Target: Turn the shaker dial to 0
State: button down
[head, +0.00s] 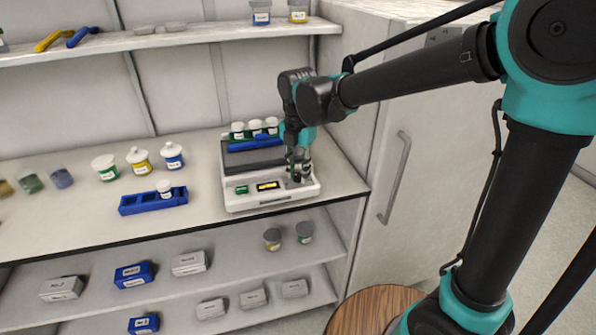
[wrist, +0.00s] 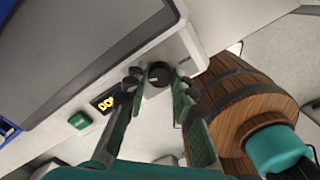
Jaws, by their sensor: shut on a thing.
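The shaker (head: 246,204) is a white box with a dark grey top, on the counter near its right end. My gripper (head: 298,172) points down at the right end of this panel and hides most of the dial in the head view. In the wrist view the round black dial (wrist: 158,73) sits between my two fingertips (wrist: 159,79), and the gripper is shut on it. The dial's setting cannot be read.
White-capped jars in a blue rack (head: 255,145) stand on the shaker's back. A blue rack (head: 153,203) and several jars stand left on the counter. A white cabinet (head: 420,150) is close on the right. A wooden barrel (wrist: 240,105) shows below.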

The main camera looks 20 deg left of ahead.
aim_at(298, 175)
jog(key=n, duration=0.6)
jog(key=shift+n, duration=0.4)
dwell(0.4)
jog(key=c, duration=1.3)
grip_release()
jog(key=shift+o, duration=0.2)
jog(key=shift+r, duration=0.1)
notch_tip(298, 175, up, 12)
